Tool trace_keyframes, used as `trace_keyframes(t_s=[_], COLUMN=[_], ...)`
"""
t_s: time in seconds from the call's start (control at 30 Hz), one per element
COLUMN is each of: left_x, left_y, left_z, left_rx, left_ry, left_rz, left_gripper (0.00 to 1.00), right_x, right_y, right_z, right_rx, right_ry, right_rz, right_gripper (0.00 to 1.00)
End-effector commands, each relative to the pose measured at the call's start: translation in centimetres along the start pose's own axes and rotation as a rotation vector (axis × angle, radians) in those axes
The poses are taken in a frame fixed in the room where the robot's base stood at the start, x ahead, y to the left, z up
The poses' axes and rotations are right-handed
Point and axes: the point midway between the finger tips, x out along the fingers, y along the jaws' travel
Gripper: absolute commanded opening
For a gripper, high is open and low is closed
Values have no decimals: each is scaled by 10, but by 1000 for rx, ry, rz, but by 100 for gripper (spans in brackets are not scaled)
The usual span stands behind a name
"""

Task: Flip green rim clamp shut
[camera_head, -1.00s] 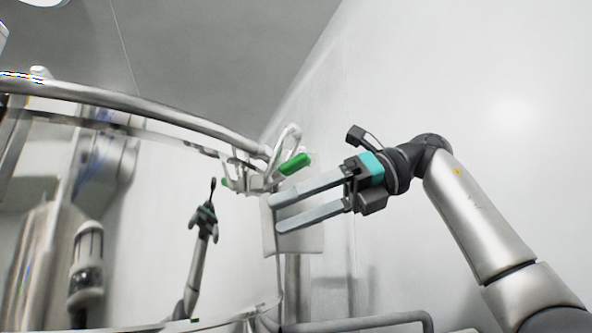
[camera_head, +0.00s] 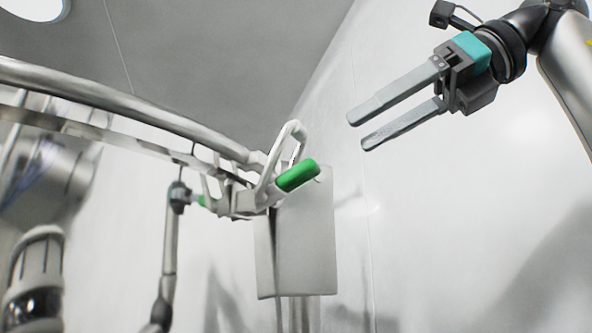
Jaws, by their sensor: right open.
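The green rim clamp's handle (camera_head: 297,176) sits on a pale bracket with a looped wire bail (camera_head: 287,142) at the right end of the round metal rim (camera_head: 120,103). The handle sticks out to the right and slightly upward from the bracket, and the bail stands up behind it. My right gripper (camera_head: 357,132) is up and to the right of the handle, clear of it. Its two long grey fingers are parallel, apart and empty, pointing left and down toward the clamp. My left gripper is not seen.
A pale rectangular panel (camera_head: 305,245) hangs just below the clamp. The shiny vessel wall under the rim shows what look like mirrored shapes, including a dark arm-like one (camera_head: 170,250). The plain wall (camera_head: 460,200) leaves open space at the right.

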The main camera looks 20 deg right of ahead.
Motion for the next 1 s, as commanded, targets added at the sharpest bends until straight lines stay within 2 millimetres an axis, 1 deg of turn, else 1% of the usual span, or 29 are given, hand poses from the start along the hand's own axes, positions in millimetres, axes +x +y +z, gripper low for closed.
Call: trace_keyframes(t_s=[0.03,0.2,0.4,0.5,0.7,0.93,0.97,1.0], left_x=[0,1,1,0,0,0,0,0], left_y=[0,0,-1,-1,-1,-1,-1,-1], left_z=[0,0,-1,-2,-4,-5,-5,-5], left_rx=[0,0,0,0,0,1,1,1], left_ry=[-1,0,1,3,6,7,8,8], left_rz=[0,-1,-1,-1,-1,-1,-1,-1], left_gripper=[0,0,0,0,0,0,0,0], right_x=[13,51,87,99,110,111,110,110], right_y=[0,0,0,0,0,0,0,0], right_z=[-2,-1,-1,0,0,0,0,0], right_rx=[-1,-1,-1,-1,0,0,0,0], right_ry=[5,5,3,3,1,0,0,0], right_rz=[1,2,2,2,2,1,1,1], right_gripper=[68,68,68,68,68,68,66,62])
